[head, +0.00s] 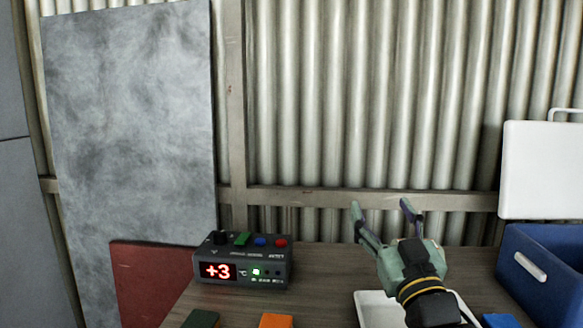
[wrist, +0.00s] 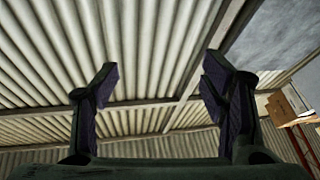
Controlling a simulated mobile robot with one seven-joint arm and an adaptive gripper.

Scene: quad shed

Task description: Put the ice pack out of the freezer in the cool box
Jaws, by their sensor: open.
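The blue cool box (head: 548,275) stands at the right end of the table. Its white lid (head: 541,169) is raised at the back, and its inside is mostly out of view. No freezer or ice pack can be made out for certain. A blue piece (head: 500,321) at the bottom edge is cut off, so I cannot tell what it is. My gripper (head: 381,204) is open and empty, pointing up above the table, left of the cool box. In the wrist view my gripper (wrist: 160,78) shows its fingers apart against the corrugated roof, with nothing between them.
A black control unit (head: 243,262) showing +3 °C stands on the table (head: 325,262). A white tray (head: 371,308) lies below my gripper. Green (head: 201,319) and orange (head: 276,321) blocks show at the bottom edge. A red panel (head: 150,280) and grey board (head: 130,120) stand left.

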